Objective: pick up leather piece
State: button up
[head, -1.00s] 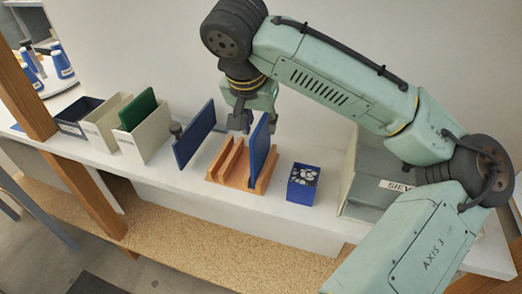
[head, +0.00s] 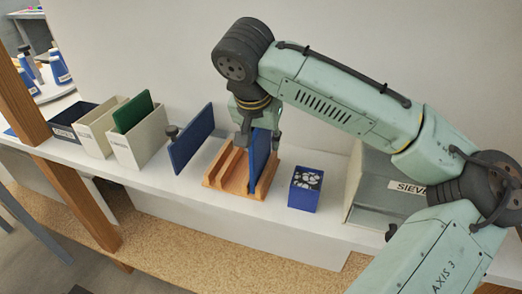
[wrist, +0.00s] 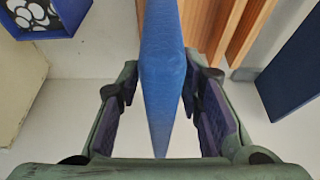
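A flat blue piece (head: 258,160), which I take to be the leather piece, stands upright on edge in a slotted wooden rack (head: 217,178) on the white shelf. My gripper (head: 260,143) is over its top with the fingers pointing down. In the wrist view the blue piece (wrist: 163,75) is between the two open fingers of my gripper (wrist: 160,95), with a gap on each side. The piece's lower part is hidden in the rack. The rack's slats also show in the wrist view (wrist: 210,25).
A second dark blue panel (head: 191,140) stands left of the rack. A blue box of pale pebbles (head: 303,197) stands to the right, before a grey bin labelled SIEVE (head: 372,205). Cream boxes (head: 140,148), one with a green sheet (head: 132,112), stand farther left.

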jog(key=shift+f, duration=0.2)
dwell(0.3)
jog(key=shift+c, duration=0.5)
grip_shut()
